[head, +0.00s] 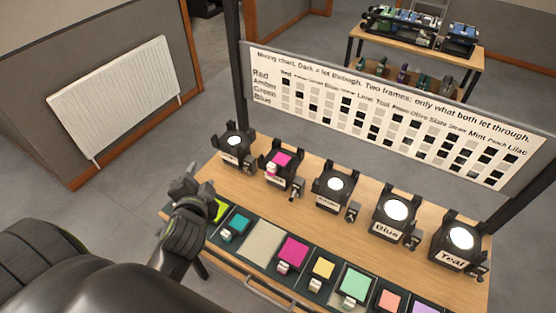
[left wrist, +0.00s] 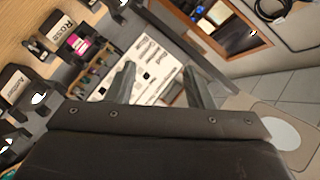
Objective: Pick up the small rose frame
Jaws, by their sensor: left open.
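My left gripper (head: 190,182) is above the table's left end, left of the frame row. Its fingers also show in the left wrist view (left wrist: 158,84), open with nothing between them. A small magenta-pink frame (head: 281,159) sits on the second lamp from the left, apart from my gripper. In the left wrist view a pink piece (left wrist: 77,44) shows beside a label that seems to read Rose. A larger-looking magenta frame (head: 292,251) lies in the front row. I cannot tell for certain which pink one is the small rose frame. My right gripper is not in view.
Several black lamps (head: 334,185) stand in a row along the table (head: 262,205). Frames in teal (head: 236,224), yellow (head: 322,270) and mint (head: 355,285) lie in front. A chart board (head: 390,115) on dark posts stands behind. Bare wood separates lamps and frames.

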